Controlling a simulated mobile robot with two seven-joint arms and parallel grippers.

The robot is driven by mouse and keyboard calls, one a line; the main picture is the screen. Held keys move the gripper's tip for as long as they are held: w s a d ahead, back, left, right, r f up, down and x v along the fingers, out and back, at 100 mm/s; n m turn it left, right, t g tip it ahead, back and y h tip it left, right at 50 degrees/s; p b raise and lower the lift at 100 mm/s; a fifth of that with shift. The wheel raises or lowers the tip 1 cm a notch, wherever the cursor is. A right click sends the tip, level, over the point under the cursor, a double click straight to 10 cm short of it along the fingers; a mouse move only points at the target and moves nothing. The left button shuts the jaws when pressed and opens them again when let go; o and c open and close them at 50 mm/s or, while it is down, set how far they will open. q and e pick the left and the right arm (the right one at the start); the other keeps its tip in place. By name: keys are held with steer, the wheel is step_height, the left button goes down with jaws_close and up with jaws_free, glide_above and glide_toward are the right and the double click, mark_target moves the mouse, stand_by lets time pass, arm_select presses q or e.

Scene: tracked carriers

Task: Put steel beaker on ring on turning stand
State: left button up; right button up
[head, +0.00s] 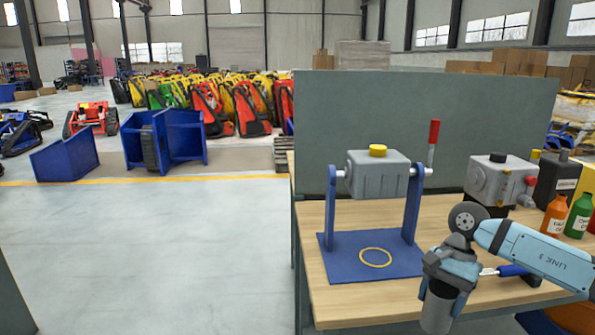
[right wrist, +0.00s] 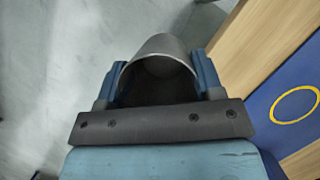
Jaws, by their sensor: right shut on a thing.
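The steel beaker (head: 437,311) is a grey cylinder held in my right gripper (head: 446,284) near the table's front edge. In the right wrist view the beaker (right wrist: 160,62) sits between the two blue fingers, which are shut on its sides. The turning stand (head: 411,215) is a blue frame with a grey block and a red handle. The yellow ring (head: 375,257) is marked on its blue base plate and is empty. The ring also shows in the right wrist view (right wrist: 296,104), right of the beaker and apart from it. My left gripper is not in view.
The wooden table (head: 345,304) has a tall grey-green panel (head: 330,110) behind it. A grey gearbox (head: 497,180), an orange bottle (head: 555,215) and a green bottle (head: 579,215) stand at the right. A blue-handled tool (head: 513,270) lies near my right arm.

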steer(key=a+f+n+g+h, duration=0.1)
steer(key=a+f+n+h, duration=0.3)
steer(key=n, duration=0.5)
arm_select(q)
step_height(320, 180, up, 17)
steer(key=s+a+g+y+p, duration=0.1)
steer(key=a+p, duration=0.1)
steer(key=p, duration=2.7)
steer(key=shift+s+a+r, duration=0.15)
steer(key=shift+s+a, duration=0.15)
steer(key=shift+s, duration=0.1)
arm_select(e)
steer(key=s+r, duration=0.5)
steer(key=r, duration=0.7)
steer(key=s+r, duration=0.5)
steer(key=r, duration=0.8)
steer(key=shift+s+a+y, duration=0.2)
steer(key=shift+a+y, duration=0.1)
steer(key=shift+a, duration=0.05)
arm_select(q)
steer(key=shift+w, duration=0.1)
arm_select(e)
steer(key=shift+w+r, duration=0.1)
steer(key=shift+w, duration=0.05)
